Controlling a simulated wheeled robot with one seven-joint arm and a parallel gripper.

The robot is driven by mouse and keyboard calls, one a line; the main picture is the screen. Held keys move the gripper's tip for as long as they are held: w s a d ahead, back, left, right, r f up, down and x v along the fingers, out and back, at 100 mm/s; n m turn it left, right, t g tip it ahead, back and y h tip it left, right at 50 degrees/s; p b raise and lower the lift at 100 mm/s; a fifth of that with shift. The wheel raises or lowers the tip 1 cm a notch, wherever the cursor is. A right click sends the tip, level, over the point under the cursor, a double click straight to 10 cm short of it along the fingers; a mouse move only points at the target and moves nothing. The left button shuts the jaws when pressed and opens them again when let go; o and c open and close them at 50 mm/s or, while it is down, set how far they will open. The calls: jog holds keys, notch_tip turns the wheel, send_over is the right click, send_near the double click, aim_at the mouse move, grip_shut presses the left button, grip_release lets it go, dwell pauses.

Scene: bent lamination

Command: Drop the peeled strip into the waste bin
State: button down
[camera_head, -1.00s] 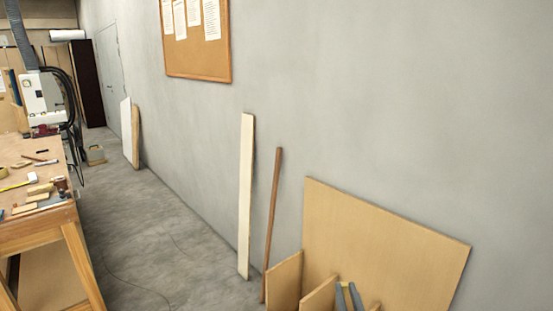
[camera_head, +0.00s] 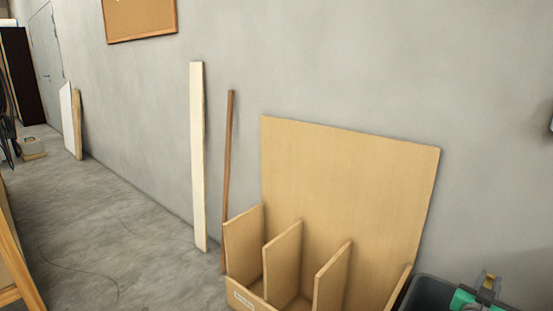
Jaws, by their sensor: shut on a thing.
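My gripper (camera_head: 487,284) shows at the bottom right edge of the head view, its grey fingers pointing up. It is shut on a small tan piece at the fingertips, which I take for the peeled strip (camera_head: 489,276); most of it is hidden. A dark grey open container (camera_head: 424,291), which looks like the waste bin, stands at the bottom right, cut off by the frame. My gripper appears in front of or over it; its height above the rim cannot be told. Green patches (camera_head: 462,298) show beside the fingers, too cropped to identify.
A wooden rack (camera_head: 243,296) with upright dividers and a tall back panel (camera_head: 350,185) stands left of the dark container. A pale board (camera_head: 198,160) and a thin brown stick (camera_head: 228,170) lean on the wall. Open floor (camera_head: 130,240) lies to the left.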

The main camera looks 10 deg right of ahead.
jog(key=shift+s+d+f, duration=0.2)
jog(key=shift+d+f, duration=0.1)
jog(key=shift+f, duration=0.05)
notch_tip(320, 180, down, 6)
jog(key=b, duration=0.3)
jog(key=shift+r, duration=0.25)
jog(key=c, duration=1.2)
grip_release()
jog(key=shift+c, duration=0.2)
jog(key=shift+a, duration=0.1)
jog(key=v, duration=0.7)
jog(key=shift+a+p, duration=0.35)
jog(key=shift+p, duration=0.1)
